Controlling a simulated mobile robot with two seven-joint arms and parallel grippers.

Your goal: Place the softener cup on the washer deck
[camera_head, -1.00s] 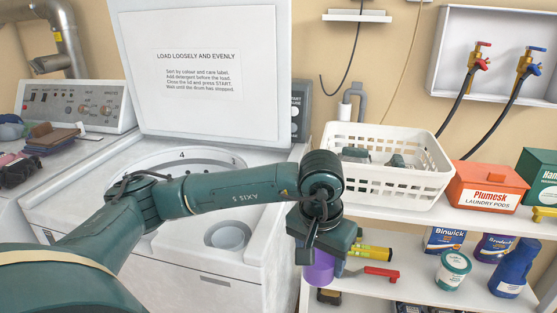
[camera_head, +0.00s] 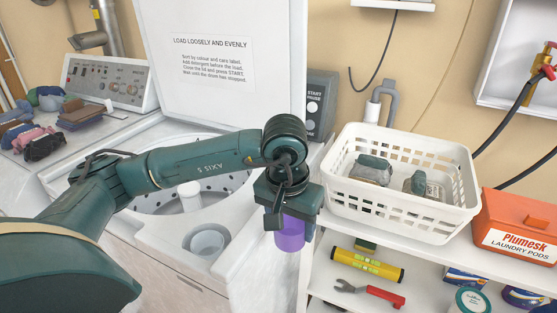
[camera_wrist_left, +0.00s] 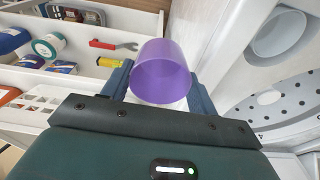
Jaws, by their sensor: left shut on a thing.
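The softener cup is a purple, open-topped cup (camera_head: 290,233), held by my left gripper (camera_head: 290,212). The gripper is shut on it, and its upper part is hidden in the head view. The left wrist view shows the cup (camera_wrist_left: 160,72) between the two fingers (camera_wrist_left: 160,88), its inside visible and empty-looking. The washer deck (camera_head: 165,232) is the white top around the round drum opening, to the left of the cup. The cup is in the air near the washer's right side, in front of the shelf end. My right gripper is not in view.
A pale round well (camera_head: 207,242) is set in the deck's front right corner. The raised lid (camera_head: 235,95) stands behind the drum opening. A white basket (camera_head: 400,205) and an orange pods box (camera_head: 515,228) stand on the right shelf. A level (camera_head: 366,264) and wrench lie below.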

